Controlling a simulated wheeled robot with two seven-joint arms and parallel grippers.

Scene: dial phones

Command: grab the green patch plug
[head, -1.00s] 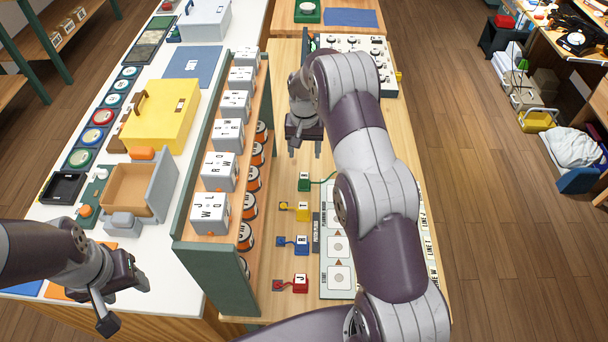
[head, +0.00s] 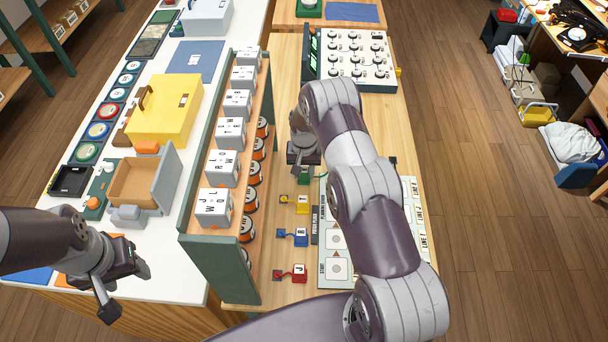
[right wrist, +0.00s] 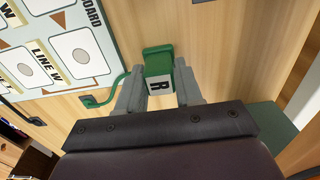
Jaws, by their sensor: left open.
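The green patch plug (right wrist: 157,62), with a white face lettered R, stands between the two fingers of my right gripper (right wrist: 158,90) in the right wrist view. The fingers lie close along its sides; whether they press on it cannot be told. A green cord runs from it to a small green base (right wrist: 95,101) on the wood. In the head view my right gripper (head: 304,166) is low over the plug (head: 305,177) and hides most of it. My left gripper (head: 124,290) is open and empty near the white counter's front edge.
Yellow (head: 301,204), blue (head: 299,237) and red (head: 298,273) plugs stand in a row nearer me. The switchboard panel (head: 336,270) is just right of them. A rack of lettered blocks (head: 222,266) borders them on the left.

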